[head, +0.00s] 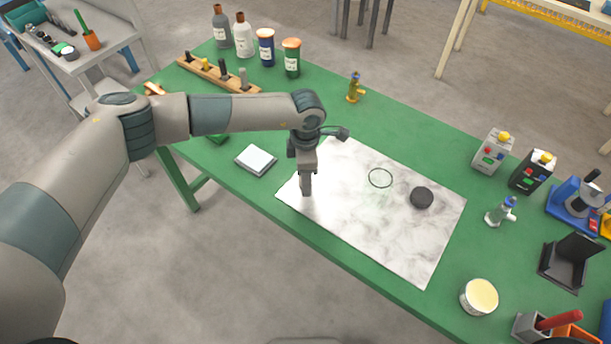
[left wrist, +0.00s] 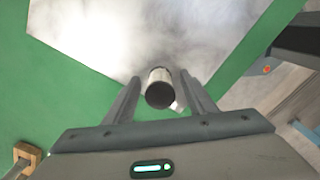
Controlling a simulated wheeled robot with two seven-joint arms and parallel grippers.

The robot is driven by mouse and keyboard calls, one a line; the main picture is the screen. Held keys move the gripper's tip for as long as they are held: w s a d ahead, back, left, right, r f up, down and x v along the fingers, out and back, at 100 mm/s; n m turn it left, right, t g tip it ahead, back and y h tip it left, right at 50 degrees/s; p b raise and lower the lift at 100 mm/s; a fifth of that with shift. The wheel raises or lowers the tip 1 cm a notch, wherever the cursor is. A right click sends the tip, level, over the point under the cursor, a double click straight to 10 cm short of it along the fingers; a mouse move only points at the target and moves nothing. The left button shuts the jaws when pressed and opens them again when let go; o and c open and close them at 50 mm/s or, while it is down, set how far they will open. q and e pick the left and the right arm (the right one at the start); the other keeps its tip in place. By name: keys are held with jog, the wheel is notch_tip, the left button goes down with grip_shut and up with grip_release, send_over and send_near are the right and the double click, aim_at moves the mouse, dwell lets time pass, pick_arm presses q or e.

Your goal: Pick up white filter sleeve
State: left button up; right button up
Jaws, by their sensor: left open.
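My left gripper (head: 306,190) points down over the left corner of the white marbled mat (head: 345,228). In the left wrist view the gripper (left wrist: 161,78) is open, its two fingers on either side of a short pale cylinder with a dark round end (left wrist: 159,90). This looks like the white filter sleeve; I cannot tell whether the fingers touch it. A small white piece (left wrist: 178,104) shows beside it. In the head view the sleeve is not visible, probably hidden by the gripper. My right gripper is not in view.
A white-topped square (head: 256,160) lies left of the gripper. A wooden rack (head: 215,75) and several bottles stand behind. A cream-topped round tub (head: 479,296) is at the front right.

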pick_arm(q)
jog(key=c, duration=1.1)
jog(key=shift+r, duration=0.1)
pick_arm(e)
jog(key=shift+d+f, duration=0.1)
pick_arm(q)
jog(key=shift+r+b, duration=0.4)
jog(key=r+b, duration=0.2)
jog(key=r, duration=0.1)
jog(key=shift+s+d+r, duration=0.1)
jog(key=shift+s+d, duration=0.1)
jog(key=shift+d, duration=0.15)
pick_arm(e)
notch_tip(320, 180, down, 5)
jog(key=b, duration=0.2)
pick_arm(q)
jog(key=s+d+r+b, duration=0.2)
jog(key=s+d+r, duration=0.4)
jog(key=d+r, duration=0.1)
jog(key=shift+s+d, duration=0.3)
jog(key=shift+d, duration=0.55)
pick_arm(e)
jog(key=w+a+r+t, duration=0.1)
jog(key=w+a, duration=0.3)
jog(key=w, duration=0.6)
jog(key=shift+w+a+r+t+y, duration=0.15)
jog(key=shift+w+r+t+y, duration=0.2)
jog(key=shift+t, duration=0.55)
